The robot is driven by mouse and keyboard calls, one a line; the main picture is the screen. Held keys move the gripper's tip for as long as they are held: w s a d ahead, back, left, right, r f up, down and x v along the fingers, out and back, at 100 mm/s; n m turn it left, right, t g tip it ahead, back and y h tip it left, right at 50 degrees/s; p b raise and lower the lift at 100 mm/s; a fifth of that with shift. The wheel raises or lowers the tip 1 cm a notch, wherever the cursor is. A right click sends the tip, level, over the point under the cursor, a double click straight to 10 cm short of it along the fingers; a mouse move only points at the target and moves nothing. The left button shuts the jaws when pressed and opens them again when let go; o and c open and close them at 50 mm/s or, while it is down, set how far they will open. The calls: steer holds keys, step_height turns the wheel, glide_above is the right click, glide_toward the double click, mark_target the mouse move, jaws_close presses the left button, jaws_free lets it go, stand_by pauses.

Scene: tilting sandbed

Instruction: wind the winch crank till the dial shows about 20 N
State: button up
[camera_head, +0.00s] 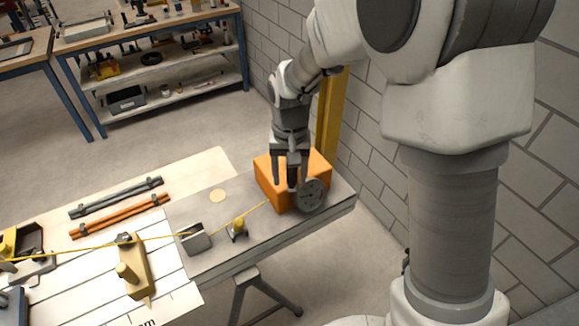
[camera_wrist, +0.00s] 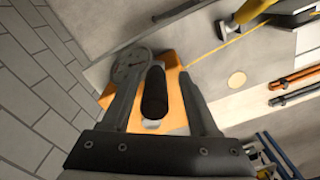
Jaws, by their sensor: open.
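The winch is an orange box (camera_head: 265,187) at the right end of the grey bench. Its round grey dial (camera_head: 311,196) is on the near right side; it shows in the wrist view (camera_wrist: 131,60), where I cannot read its needle. My gripper (camera_head: 291,183) points down over the winch with its fingers apart. In the wrist view the dark crank handle (camera_wrist: 154,92) stands between the two open fingers (camera_wrist: 162,98), with room on its right. I cannot tell whether either finger touches it. The rest of the crank is mostly hidden.
A yellow rope (camera_head: 145,240) runs left from the winch past a small yellow pulley (camera_head: 239,228) and a grey block (camera_head: 195,238). Orange and dark bars (camera_head: 120,215) lie on the board. A block wall and yellow post (camera_head: 332,115) stand close behind the winch.

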step_height(320, 180, up, 17)
steer(key=shift+r, duration=0.2)
stand_by(0.4)
steer(key=s+d+r+t, duration=0.1)
steer(key=s+d+t, duration=0.4)
steer(key=s+d, duration=1.2)
steer(key=shift+s+r+m+t, duration=0.3)
steer(key=shift+s, duration=0.05)
